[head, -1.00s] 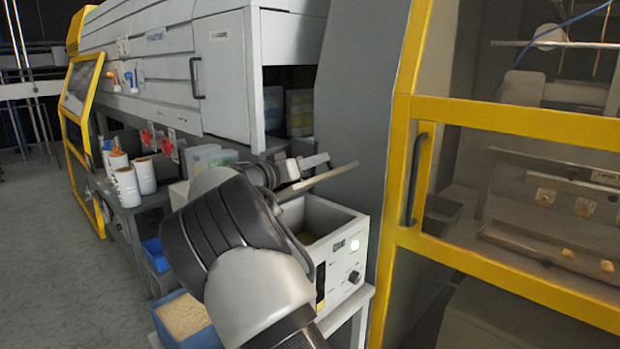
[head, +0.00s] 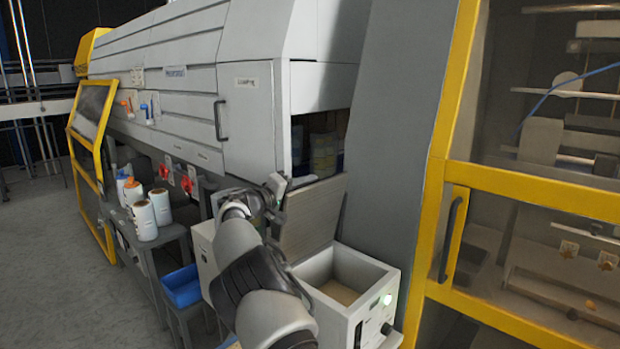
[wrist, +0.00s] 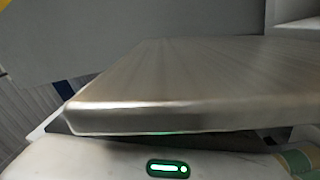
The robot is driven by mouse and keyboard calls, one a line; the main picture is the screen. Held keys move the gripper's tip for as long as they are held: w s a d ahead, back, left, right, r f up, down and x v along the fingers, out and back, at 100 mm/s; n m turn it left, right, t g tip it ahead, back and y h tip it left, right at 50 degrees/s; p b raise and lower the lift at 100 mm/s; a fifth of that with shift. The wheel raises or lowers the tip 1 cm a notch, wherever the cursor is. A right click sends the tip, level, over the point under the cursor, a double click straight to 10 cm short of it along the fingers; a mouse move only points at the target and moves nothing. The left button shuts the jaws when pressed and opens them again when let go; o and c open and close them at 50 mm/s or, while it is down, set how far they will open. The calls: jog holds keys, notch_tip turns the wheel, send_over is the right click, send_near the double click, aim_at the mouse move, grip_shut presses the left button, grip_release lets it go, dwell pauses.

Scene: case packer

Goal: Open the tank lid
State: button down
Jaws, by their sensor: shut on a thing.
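The fingers are hidden there.
A yellow-framed door (head: 445,190) with a dark handle stands at the right. A grey machine cabinet (head: 265,110) rises behind the lid. White canisters (head: 144,220) and a blue bin (head: 182,290) are at the left. Open floor lies at far left.

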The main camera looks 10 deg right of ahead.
jog(key=shift+w+a+f+n+p, duration=0.1)
jog(key=shift+w+a+n+p, duration=0.2)
jog(key=shift+w+a, duration=0.15)
jog(key=c, duration=1.7)
grip_release()
jog(key=b+v, duration=0.2)
jog(key=v, duration=1.5)
jog(key=shift+s+a+b, duration=0.1)
jog(key=shift+b, duration=0.25)
